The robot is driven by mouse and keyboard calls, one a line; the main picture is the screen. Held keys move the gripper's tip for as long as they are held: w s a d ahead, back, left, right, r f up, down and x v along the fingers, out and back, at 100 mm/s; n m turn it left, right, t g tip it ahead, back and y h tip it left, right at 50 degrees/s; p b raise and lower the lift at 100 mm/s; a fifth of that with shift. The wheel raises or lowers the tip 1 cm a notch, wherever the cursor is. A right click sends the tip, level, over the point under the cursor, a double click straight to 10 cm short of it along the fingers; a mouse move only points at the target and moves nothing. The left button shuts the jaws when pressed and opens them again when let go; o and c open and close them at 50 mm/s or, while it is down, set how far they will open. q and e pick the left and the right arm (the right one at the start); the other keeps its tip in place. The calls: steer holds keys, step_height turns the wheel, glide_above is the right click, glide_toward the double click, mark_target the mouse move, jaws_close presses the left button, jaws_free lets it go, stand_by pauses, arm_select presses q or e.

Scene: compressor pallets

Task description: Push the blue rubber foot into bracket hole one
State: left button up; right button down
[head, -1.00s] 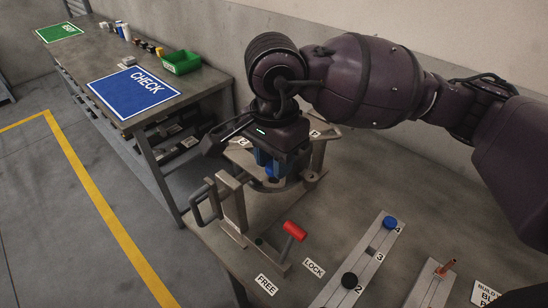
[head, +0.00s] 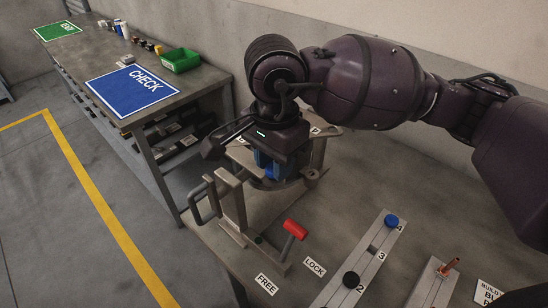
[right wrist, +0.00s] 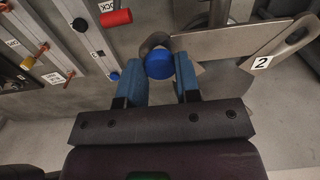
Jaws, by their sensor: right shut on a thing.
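My right gripper (head: 268,172) is over the metal bracket (head: 312,175) on the near bench. In the right wrist view its two blue fingers (right wrist: 160,85) are shut on the blue rubber foot (right wrist: 159,66), a round blue piece between the fingertips. The foot is in front of the rounded end of a grey bracket arm (right wrist: 225,43), which shows in the right wrist view. The hole under the foot is hidden, so I cannot tell whether the foot is in it. A label 2 (right wrist: 260,63) is on the bracket plate to the right. My left gripper is not in view.
A red-handled lever (head: 294,229) stands near the FREE and LOCK labels. A numbered rack (head: 338,272) holds another blue foot (head: 391,220) at 4 and a black one (head: 351,279) at 2. A side bench (head: 190,88) has a blue CHECK mat (head: 125,92) and a green bin (head: 180,61).

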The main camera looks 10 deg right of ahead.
steer(key=shift+f+b, duration=0.3)
steer(key=shift+f, duration=0.15)
steer(key=c, duration=0.8)
jaws_free()
steer(key=shift+o, duration=0.2)
step_height(320, 180, up, 11)
